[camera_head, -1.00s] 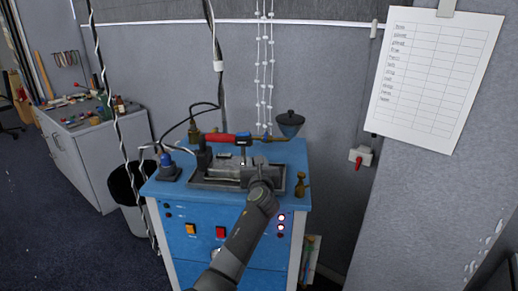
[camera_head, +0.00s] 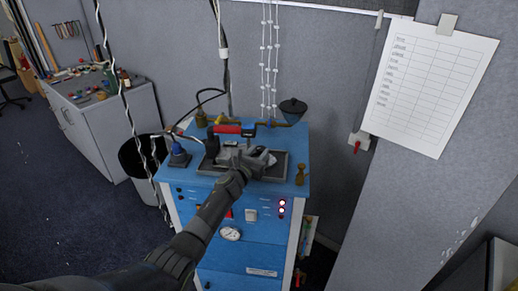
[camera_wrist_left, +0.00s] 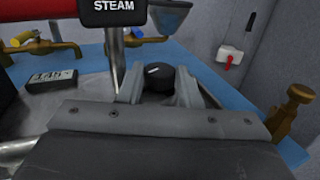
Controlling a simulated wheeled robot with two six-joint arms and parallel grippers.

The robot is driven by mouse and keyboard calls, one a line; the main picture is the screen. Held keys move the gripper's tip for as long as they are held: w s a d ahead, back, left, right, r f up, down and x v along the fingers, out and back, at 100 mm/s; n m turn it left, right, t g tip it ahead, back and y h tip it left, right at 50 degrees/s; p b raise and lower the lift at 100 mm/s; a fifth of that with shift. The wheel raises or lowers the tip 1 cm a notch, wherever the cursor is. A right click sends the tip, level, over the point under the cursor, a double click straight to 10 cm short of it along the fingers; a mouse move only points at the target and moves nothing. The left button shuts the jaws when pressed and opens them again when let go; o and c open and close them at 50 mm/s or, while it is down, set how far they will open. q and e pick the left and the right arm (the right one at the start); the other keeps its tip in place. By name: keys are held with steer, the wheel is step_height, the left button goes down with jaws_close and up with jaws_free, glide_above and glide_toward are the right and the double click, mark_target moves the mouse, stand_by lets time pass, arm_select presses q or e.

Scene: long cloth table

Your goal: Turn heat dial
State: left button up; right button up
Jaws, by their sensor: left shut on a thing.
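A black round dial (camera_wrist_left: 160,77) with a white pointer mark sits between the fingers of my left gripper (camera_wrist_left: 158,88) in the left wrist view. The pointer slants up to the right. The fingers are shut on the dial, one on each side. In the head view my left gripper (camera_head: 250,160) is over the metal plate on top of the blue machine (camera_head: 300,150), and it hides the dial there. A red lever marked STEAM (camera_wrist_left: 114,5) is just above and beyond the dial. My right gripper is not in view.
Brass taps (camera_wrist_left: 50,50) and a small numeric display (camera_wrist_left: 51,80) stand left of the dial. A brass fitting (camera_head: 300,174) is at the machine's right edge, with a dark funnel (camera_head: 293,107) behind. A bin (camera_head: 141,160) stands left; a wall panel closes the right.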

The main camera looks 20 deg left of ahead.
arm_select(q)
steer(key=shift+h, duration=0.4)
steer(key=o, duration=1)
steer(key=shift+r, duration=0.1)
